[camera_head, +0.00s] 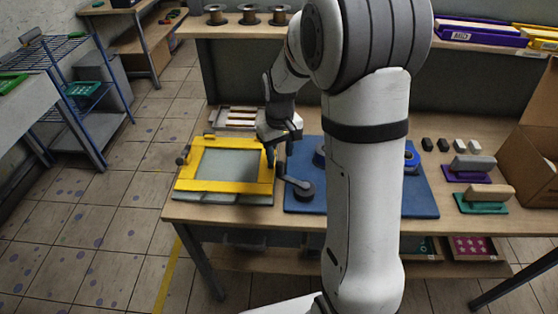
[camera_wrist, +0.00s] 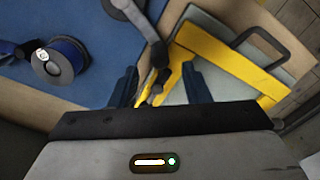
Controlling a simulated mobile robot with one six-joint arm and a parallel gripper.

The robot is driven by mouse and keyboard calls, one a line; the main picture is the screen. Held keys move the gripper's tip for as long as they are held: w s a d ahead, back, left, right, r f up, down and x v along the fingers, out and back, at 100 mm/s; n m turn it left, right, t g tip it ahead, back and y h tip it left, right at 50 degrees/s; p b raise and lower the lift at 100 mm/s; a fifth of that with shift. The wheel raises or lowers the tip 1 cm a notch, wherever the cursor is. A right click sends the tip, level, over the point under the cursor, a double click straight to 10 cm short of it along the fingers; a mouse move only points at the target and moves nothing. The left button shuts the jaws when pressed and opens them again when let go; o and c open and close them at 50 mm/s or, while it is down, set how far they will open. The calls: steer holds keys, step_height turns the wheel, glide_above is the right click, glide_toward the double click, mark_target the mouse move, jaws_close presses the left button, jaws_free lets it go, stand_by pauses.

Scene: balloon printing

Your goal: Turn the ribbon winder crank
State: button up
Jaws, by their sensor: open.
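The ribbon winder's grey crank (camera_head: 294,184) is on the front left of a blue base (camera_head: 425,192). Its arm reaches up and left toward the yellow frame. In the wrist view the crank arm (camera_wrist: 145,27) runs down to a dark handle end (camera_wrist: 158,55). My gripper (camera_head: 279,158) is low over the gap between the frame and the base. In the wrist view its two dark fingers are apart, and the handle end shows between them (camera_wrist: 158,80). I cannot tell if either finger touches it. A blue ribbon spool (camera_wrist: 66,57) lies left of my fingers.
A yellow screen frame (camera_head: 183,184) is close on the left. It also shows in the wrist view (camera_wrist: 208,45), with a black handle. A tray of pale bars (camera_head: 236,113) is behind it. Squeegee-like blocks (camera_head: 475,163) and a cardboard box (camera_head: 541,140) stand at the right. My arm hides the bench's middle.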

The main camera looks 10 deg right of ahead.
mark_target(279, 163)
step_height(279, 163, down, 5)
steer(key=shift+f+p, duration=0.1)
steer(key=shift+p, duration=0.25)
jaws_close()
stand_by(0.3)
